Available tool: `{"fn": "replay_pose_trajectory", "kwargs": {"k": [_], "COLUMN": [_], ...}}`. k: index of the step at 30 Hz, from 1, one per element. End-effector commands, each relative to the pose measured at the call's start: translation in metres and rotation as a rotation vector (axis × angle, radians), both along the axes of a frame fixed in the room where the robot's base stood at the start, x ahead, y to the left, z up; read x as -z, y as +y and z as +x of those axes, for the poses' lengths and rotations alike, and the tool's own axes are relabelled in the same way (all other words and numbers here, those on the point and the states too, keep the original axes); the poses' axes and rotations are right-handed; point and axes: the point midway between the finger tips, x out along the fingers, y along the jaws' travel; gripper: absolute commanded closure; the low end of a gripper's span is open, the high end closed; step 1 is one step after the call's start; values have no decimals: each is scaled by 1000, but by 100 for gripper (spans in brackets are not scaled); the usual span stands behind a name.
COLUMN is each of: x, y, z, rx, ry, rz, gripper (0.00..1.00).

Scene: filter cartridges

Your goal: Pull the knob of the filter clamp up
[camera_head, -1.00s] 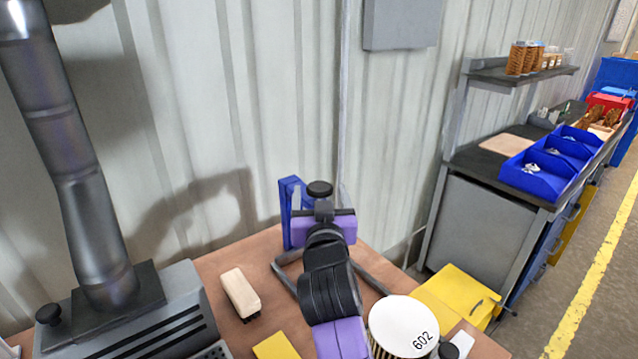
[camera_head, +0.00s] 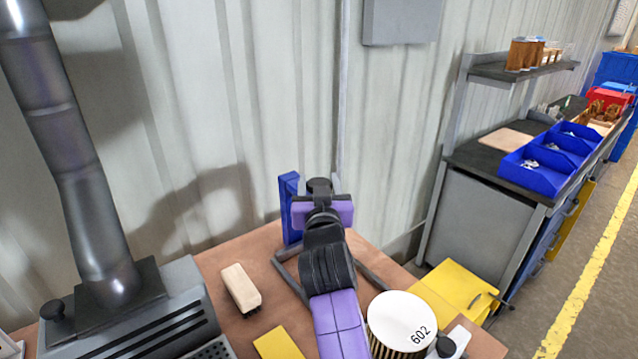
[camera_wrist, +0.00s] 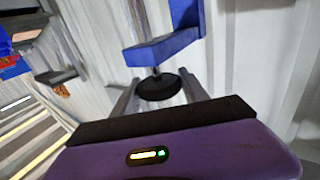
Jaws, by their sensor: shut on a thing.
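The filter clamp (camera_head: 290,208) is a blue upright stand at the back of the brown table. Its round black knob (camera_head: 319,186) shows just beyond my purple gripper (camera_head: 320,198). In the wrist view, the picture is upside down. There the black knob (camera_wrist: 158,86) sits against the blue clamp bracket (camera_wrist: 165,48), between the two grey fingers of my gripper (camera_wrist: 160,82). My gripper is shut on the knob. My gripper's body and arm hide much of the clamp in the head view, and I cannot tell how far up the knob is.
A white-topped cartridge (camera_head: 402,318) marked 602 stands right of my arm. The corrugated wall (camera_head: 250,120) is close behind the clamp.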

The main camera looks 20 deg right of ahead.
Motion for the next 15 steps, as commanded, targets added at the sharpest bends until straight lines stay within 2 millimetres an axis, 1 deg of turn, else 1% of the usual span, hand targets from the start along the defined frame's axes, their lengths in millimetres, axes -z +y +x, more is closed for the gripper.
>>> {"fn": "replay_pose_trajectory", "kwargs": {"k": [4, 7, 15], "x": [0, -6, -50], "y": [0, 0, -1], "z": [0, 0, 0], "rx": [0, 1, 2], "ry": [0, 0, -5], "rz": [0, 0, 0], "gripper": [100, 100, 100]}}
